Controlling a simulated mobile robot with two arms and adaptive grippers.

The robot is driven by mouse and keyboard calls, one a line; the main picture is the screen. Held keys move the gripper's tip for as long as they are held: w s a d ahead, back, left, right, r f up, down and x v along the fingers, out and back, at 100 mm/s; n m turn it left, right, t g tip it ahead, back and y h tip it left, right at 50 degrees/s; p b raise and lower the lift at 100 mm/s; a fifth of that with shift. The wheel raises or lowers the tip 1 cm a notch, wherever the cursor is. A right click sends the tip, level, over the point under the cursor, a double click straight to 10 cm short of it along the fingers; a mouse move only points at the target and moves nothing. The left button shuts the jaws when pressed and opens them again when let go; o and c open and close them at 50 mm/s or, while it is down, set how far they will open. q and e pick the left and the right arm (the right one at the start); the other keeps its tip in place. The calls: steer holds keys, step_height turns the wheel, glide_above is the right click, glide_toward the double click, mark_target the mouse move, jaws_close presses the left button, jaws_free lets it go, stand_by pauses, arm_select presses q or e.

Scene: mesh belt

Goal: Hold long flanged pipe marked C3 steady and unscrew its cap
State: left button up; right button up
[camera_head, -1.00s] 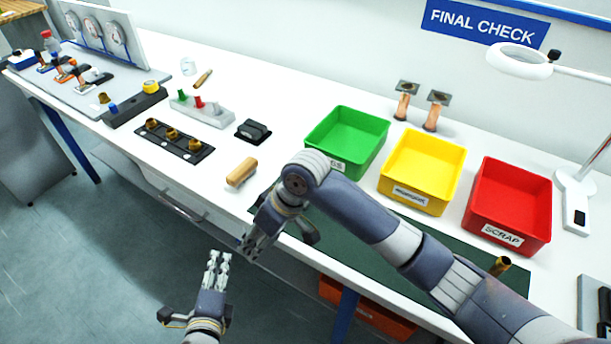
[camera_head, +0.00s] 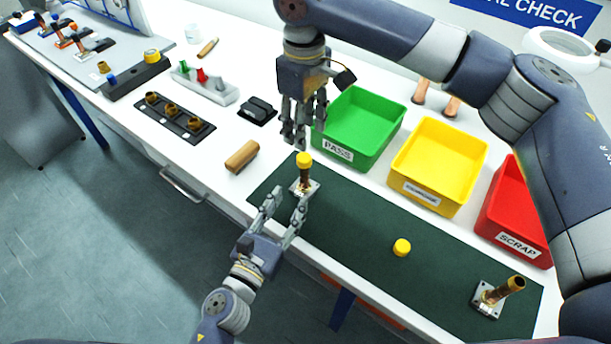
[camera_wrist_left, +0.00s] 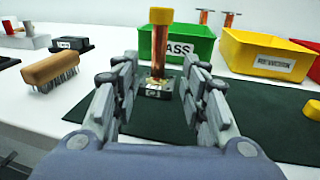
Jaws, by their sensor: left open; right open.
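A copper pipe (camera_head: 305,178) with a yellow cap (camera_head: 303,159) stands upright on a square flange at the mat's left end. In the left wrist view the pipe (camera_wrist_left: 158,62) and its cap (camera_wrist_left: 161,16) are centred, and the small flange label looks like C3. My left gripper (camera_head: 286,203) is open, with its fingers pointing at the pipe from the front; the pipe shows beyond the fingertips in the wrist view. My right gripper (camera_head: 302,138) is open, pointing down just above and behind the cap. Contact with the cap is not visible.
An uncapped flanged pipe (camera_head: 510,286) and a loose yellow cap (camera_head: 402,247) are on the green mat (camera_head: 350,222). Green (camera_head: 362,150), yellow (camera_head: 428,200) and red bins (camera_head: 515,244) stand behind. A wooden-handled brush (camera_head: 242,157) lies left. The mat's middle is mostly clear.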

mark_target(303, 179)
arm_select(q)
steer(key=x, duration=0.9)
steer(key=shift+w, duration=0.25)
jaws_close()
